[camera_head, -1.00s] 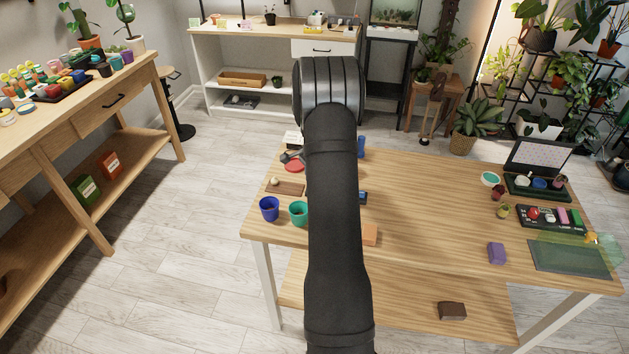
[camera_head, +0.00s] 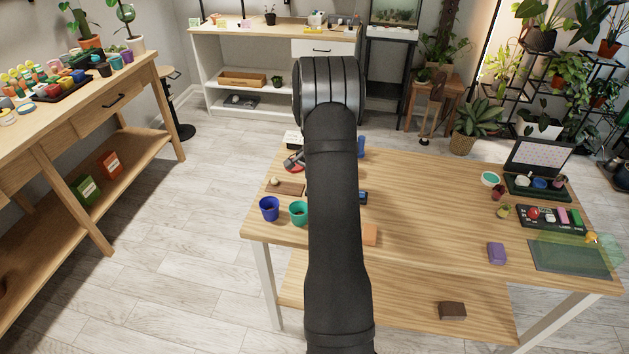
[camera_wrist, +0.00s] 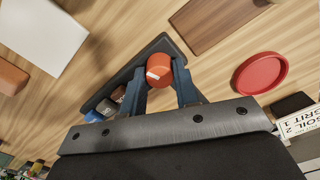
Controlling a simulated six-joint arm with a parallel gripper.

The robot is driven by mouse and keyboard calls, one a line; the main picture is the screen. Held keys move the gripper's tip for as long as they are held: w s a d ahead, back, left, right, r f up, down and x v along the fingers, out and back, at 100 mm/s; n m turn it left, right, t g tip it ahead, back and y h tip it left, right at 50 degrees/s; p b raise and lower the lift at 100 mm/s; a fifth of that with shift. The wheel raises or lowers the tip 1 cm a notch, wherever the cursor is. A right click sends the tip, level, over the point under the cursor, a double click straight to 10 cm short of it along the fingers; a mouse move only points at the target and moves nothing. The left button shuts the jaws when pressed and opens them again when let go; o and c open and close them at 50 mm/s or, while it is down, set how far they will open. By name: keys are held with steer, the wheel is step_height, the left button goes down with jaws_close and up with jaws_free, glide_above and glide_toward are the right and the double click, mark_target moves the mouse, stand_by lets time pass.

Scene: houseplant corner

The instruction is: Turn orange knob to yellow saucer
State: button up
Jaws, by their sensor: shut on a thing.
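An orange knob (camera_wrist: 158,66) with a white mark stands on a dark panel (camera_wrist: 168,42) in the wrist view. My gripper (camera_wrist: 160,71) is shut on the knob, with one dark blue finger on each side. The white mark faces the lower left of the picture. A grey knob (camera_wrist: 106,107) and a brown knob (camera_wrist: 118,94) sit farther along the panel. A red saucer (camera_wrist: 262,73) lies on the table to the right of the panel. I cannot make out a yellow saucer. In the head view my arm hides the panel and the orange knob.
A brown board (camera_wrist: 210,20) and a white slab (camera_wrist: 42,35) lie near the panel. A card with printed words (camera_wrist: 302,122) stands close to the gripper's right side. Blue (camera_head: 269,208) and teal (camera_head: 298,212) pots stand at the table's left edge. The table's middle is mostly clear.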

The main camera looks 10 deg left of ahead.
steer(key=n, duration=0.5)
steer(key=shift+r+n, duration=0.1)
steer(key=shift+n, duration=0.3)
stand_by(0.4)
steer(key=o, duration=1)
step_height(320, 180, up, 17)
steer(key=shift+r, duration=0.2)
steer(key=shift+f, duration=0.1)
step_height(320, 180, down, 17)
steer(key=shift+f, duration=0.15)
stand_by(0.5)
